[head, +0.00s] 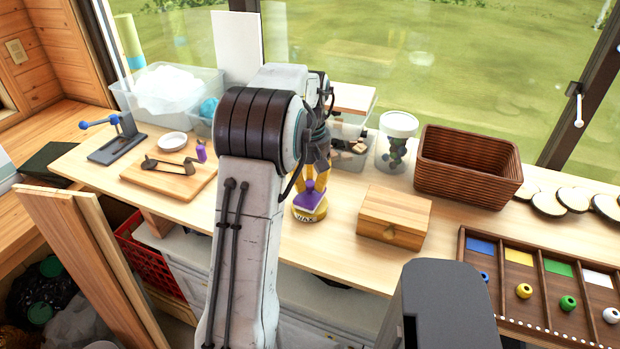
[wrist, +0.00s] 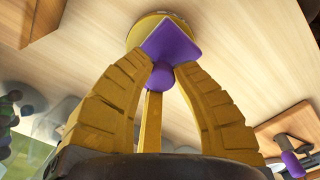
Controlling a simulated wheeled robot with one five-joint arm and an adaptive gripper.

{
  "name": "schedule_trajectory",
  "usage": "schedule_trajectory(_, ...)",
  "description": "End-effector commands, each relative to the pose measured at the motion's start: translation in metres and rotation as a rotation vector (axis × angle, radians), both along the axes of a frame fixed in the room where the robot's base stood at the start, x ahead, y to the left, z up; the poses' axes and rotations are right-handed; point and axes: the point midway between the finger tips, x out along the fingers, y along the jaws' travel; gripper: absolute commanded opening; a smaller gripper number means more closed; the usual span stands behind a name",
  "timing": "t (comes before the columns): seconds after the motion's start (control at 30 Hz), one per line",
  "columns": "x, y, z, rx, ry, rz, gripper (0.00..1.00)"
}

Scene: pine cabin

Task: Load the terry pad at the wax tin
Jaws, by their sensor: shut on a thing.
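The terry pad (head: 309,196) is purple, with a square face and a round knob. My gripper (head: 311,178) reaches down over the bench, its yellow fingers shut on the pad's knob. In the wrist view the fingers (wrist: 160,78) close around the knob, and the pad (wrist: 173,44) sticks out past them. The wax tin (head: 309,214) is round and yellow with a dark label, standing on the bench directly under the pad. In the wrist view the pad covers much of the tin (wrist: 133,38). I cannot tell whether they touch.
A wooden box (head: 394,214) stands close right of the tin. A board (head: 160,184) with dark tools and a purple-handled piece lies left. Behind are a clear jar (head: 396,145) and clear bins; a wicker basket (head: 466,170) and sorting tray (head: 510,270) stand right.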

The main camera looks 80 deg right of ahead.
Motion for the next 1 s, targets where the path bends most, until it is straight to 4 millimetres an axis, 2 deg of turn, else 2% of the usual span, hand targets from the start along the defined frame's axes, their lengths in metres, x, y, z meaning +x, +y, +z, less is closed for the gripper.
schedule_trajectory(1.0, 0.0000, 0.0002, -0.0066, 0.000, 0.000, 0.000, 0.00)
